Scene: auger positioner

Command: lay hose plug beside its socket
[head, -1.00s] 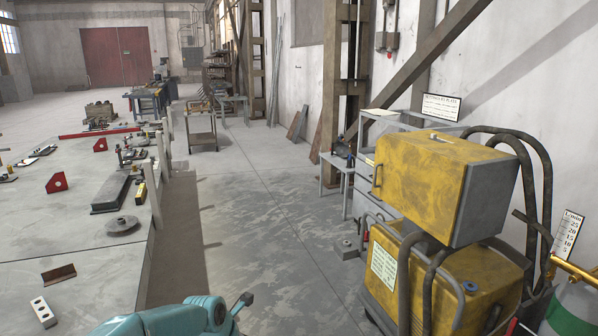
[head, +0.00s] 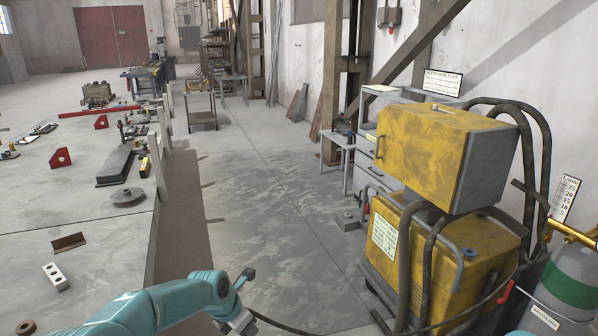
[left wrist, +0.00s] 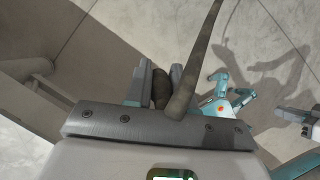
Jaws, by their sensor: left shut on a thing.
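My teal left arm comes in at the bottom left of the head view, and its gripper (head: 243,322) is low at the bottom edge, over the floor. In the left wrist view my left gripper (left wrist: 163,78) is shut on the dark hose plug (left wrist: 160,90). A dark hose (left wrist: 203,45) runs up and away from the jaws. In the head view the hose (head: 285,327) runs right from the gripper along the bottom edge. I cannot pick out the socket with certainty.
A yellow machine (head: 432,160) with thick hoses stands at the right, beside a green-grey gas cylinder (head: 572,285). A grey slab table (head: 95,215) with loose parts fills the left. The floor aisle (head: 270,220) between them is clear.

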